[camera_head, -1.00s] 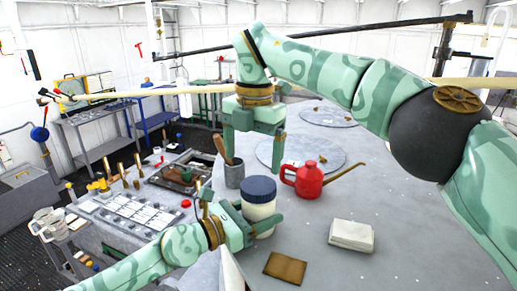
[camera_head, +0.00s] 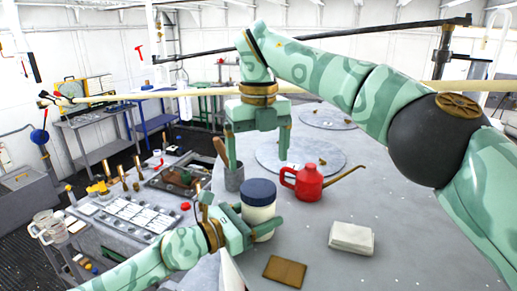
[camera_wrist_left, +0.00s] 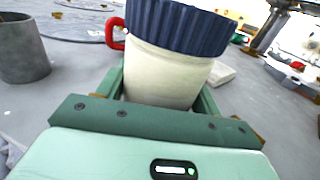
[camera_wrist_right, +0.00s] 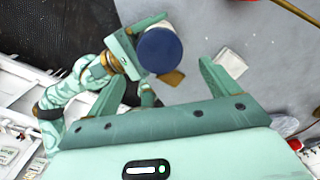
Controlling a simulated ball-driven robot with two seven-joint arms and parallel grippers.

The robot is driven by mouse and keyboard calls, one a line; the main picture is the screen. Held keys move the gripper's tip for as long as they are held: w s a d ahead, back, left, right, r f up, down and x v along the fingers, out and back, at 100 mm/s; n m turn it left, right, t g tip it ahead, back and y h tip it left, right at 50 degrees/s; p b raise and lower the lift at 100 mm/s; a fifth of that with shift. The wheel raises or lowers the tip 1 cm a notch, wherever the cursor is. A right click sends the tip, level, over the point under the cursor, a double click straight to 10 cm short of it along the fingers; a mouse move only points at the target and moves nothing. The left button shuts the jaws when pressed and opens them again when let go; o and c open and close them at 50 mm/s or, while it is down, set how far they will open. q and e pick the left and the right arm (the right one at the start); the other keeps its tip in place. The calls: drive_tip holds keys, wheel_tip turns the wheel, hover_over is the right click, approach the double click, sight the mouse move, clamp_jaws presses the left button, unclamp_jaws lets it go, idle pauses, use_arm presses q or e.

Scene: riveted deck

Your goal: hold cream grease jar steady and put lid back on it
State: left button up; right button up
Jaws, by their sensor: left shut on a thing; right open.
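The cream grease jar (camera_head: 259,216) stands upright on the grey table, and its dark blue ribbed lid (camera_head: 258,191) sits on top of it. My left gripper (camera_head: 262,226) is shut around the jar's body from the left. The left wrist view shows the cream body (camera_wrist_left: 160,72) between the fingers, with the lid (camera_wrist_left: 180,25) above them. My right gripper (camera_head: 257,163) is open and empty, above and beyond the jar, fingers pointing down. In the right wrist view the round lid top (camera_wrist_right: 160,50) shows between and beyond its fingers, apart from them.
A red oil can (camera_head: 309,184) with a long spout stands right of the jar. A grey pot (camera_head: 234,178) with a wooden handle stands behind left. A folded white cloth (camera_head: 351,237) and a brown pad (camera_head: 285,270) lie in front.

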sight(259, 187)
wheel_tip(259, 187, down, 7)
drive_tip(key=shift+f, duration=0.2)
idle(0.3)
drive_tip(key=c, duration=1)
drive_tip(key=o, duration=1.1)
drive_tip(key=shift+o, duration=0.2)
wheel_tip(259, 187, up, 12)
